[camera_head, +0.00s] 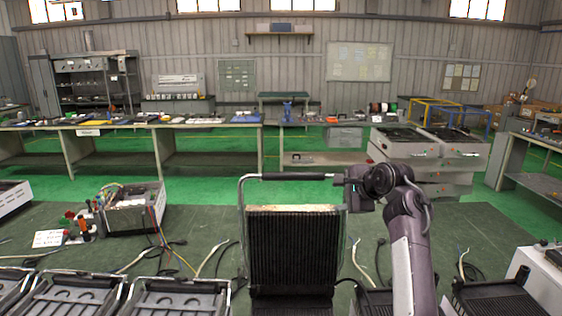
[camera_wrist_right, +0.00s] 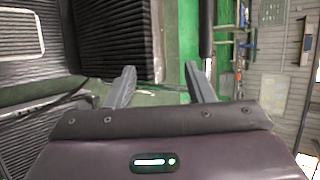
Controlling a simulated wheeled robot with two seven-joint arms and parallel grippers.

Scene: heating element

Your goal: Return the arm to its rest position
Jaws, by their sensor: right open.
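A black ribbed heating plate (camera_head: 292,252) stands upright on an opened grill-like unit in the middle of the head view. A metal frame with a dark bar handle (camera_head: 297,176) rises above its top edge. My right gripper (camera_head: 346,186) is beside the handle's right end. In the right wrist view, its two fingers (camera_wrist_right: 161,84) are apart with nothing held between them. The ribbed plate (camera_wrist_right: 112,35) shows beyond the left finger and the handle (camera_wrist_right: 206,30) beyond the right one. Whether a finger touches the handle cannot be told. My left gripper is not in view.
Dark grill trays (camera_head: 68,295) line the front left of the green worktop, and another tray (camera_head: 497,297) is at the front right. An opened box with wires (camera_head: 135,208) stands at the left. Loose cables (camera_head: 213,262) lie around. The worktop behind the handle is fairly clear.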

